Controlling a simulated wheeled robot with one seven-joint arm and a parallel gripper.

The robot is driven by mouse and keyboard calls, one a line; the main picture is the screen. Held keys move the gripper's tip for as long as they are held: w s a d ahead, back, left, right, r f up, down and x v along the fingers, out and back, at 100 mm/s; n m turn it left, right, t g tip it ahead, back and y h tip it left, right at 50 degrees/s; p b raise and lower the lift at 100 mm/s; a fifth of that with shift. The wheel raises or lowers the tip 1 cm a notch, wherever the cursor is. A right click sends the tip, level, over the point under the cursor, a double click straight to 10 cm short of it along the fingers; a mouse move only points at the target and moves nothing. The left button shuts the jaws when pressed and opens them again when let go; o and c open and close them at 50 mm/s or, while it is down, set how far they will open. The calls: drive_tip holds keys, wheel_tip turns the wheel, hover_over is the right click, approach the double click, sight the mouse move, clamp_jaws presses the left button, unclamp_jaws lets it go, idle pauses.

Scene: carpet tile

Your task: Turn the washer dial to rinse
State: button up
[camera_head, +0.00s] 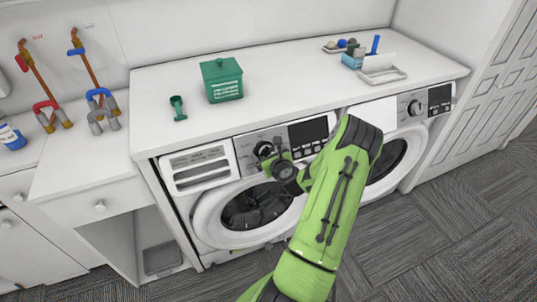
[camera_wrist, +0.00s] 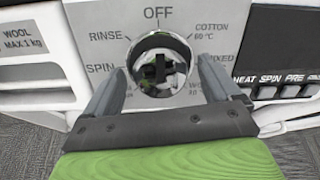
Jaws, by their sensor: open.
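The washer dial (camera_wrist: 160,66) is a round chrome knob with a dark cross-shaped middle, in the centre of the wrist view. On the grey panel (camera_wrist: 110,18) around it, OFF is printed above, RINSE at upper left, SPIN at left, COTTON at upper right and MIXED at right. Lower labels are partly hidden by my fingers. I cannot tell which label the dial points to. My gripper (camera_wrist: 162,78) is open, with one finger on each side of the dial; contact is not clear. In the head view the dial (camera_head: 264,149) sits on the left washer (camera_head: 205,215), just beyond my gripper.
A second machine (camera_head: 385,150) with its own dial (camera_head: 415,107) stands at right. Above them, the white counter (camera_head: 300,80) holds a green box (camera_head: 222,80), a green scoop (camera_head: 177,107) and a tray (camera_head: 383,75). Pipes with valves (camera_head: 90,75) are at left. The carpet at right is clear.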

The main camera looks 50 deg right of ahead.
drive_tip(key=c, duration=1.1)
drive_tip(key=shift+o, duration=0.2)
drive_tip(key=shift+n+b, duration=0.3)
drive_tip(key=shift+n, duration=0.1)
drive_tip(key=n+b, duration=0.1)
drive_tip(key=n, duration=0.1)
drive_tip(key=n+b, duration=0.2)
drive_tip(key=shift+f+n+y, duration=0.2)
drive_tip(key=shift+n+y, duration=0.1)
drive_tip(key=shift+n+b, duration=1.35)
drive_tip(key=shift+n, duration=0.55)
drive_tip(key=shift+r+t, duration=0.1)
drive_tip(key=shift+t, duration=0.2)
drive_tip(key=o, duration=1.1)
drive_tip(key=shift+c, duration=0.2)
drive_tip(key=shift+s, duration=0.1)
